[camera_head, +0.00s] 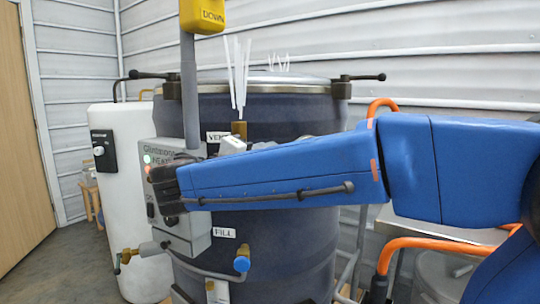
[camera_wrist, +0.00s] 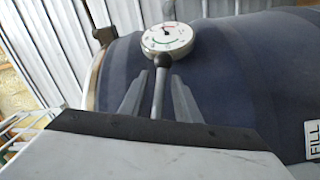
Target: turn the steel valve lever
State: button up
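The steel lever (camera_wrist: 158,95) shows in the wrist view as a thin grey rod with a dark ball knob at its far end. It stands between the two fingers of my gripper (camera_wrist: 159,75), just below a round white dial gauge (camera_wrist: 167,38). The fingers are apart, with a narrow gap visible on each side of the rod. I cannot tell whether either finger touches it. In the head view my blue arm hides the lever and the fingers.
A dark blue drum (camera_head: 285,250) stands behind my arm, with a FILL label (camera_head: 224,232). A grey control box (camera_head: 185,230) and a white tank (camera_head: 130,190) are at left. Orange pipes (camera_head: 415,243) are at right.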

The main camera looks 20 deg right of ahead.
jog(key=shift+v, duration=2.55)
jog(key=shift+c, duration=0.5)
